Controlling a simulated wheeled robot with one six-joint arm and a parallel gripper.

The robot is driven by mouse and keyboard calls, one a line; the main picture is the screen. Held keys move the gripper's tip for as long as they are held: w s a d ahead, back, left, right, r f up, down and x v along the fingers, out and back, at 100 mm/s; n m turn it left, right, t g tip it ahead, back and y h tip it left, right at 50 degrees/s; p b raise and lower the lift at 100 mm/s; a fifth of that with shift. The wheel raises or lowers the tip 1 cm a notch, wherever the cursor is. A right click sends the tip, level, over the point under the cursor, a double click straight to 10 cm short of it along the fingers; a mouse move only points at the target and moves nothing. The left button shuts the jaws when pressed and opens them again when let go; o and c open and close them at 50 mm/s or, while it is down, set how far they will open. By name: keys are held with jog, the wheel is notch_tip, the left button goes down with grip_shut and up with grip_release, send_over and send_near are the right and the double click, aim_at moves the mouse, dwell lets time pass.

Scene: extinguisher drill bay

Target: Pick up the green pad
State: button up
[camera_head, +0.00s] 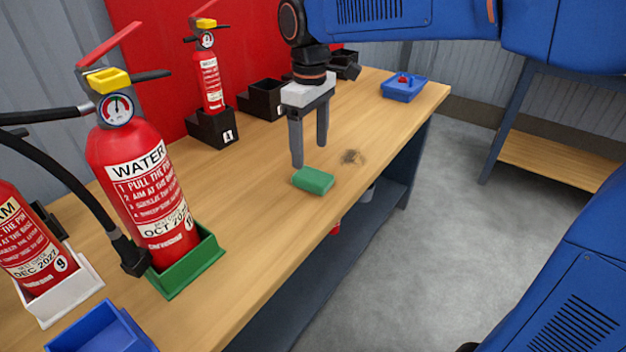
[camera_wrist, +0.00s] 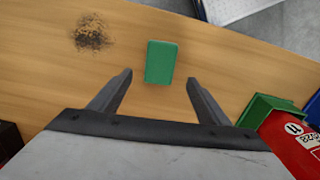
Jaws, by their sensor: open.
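The green pad (camera_head: 313,181) is a small flat block lying on the wooden bench top, close to its front edge. In the wrist view the green pad (camera_wrist: 161,62) lies ahead of the fingertips, roughly centred between them. My gripper (camera_head: 309,155) points down over the bench, just behind the pad in the head view. Its two grey fingers are apart with nothing between them. In the wrist view my gripper (camera_wrist: 160,75) is also open and empty. I cannot tell the exact height of the fingertips above the bench.
A water extinguisher (camera_head: 145,190) stands in a green holder (camera_head: 190,268) at left. A smaller extinguisher (camera_head: 211,84) stands in a black holder (camera_head: 212,130) behind. A blue tray (camera_head: 404,90) with a red item sits at the far end. A dark smudge (camera_head: 351,157) marks the bench.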

aim_at(311, 175)
jog(key=shift+d+f, duration=0.1)
jog(key=shift+f, duration=3.4)
jog(key=c, duration=1.1)
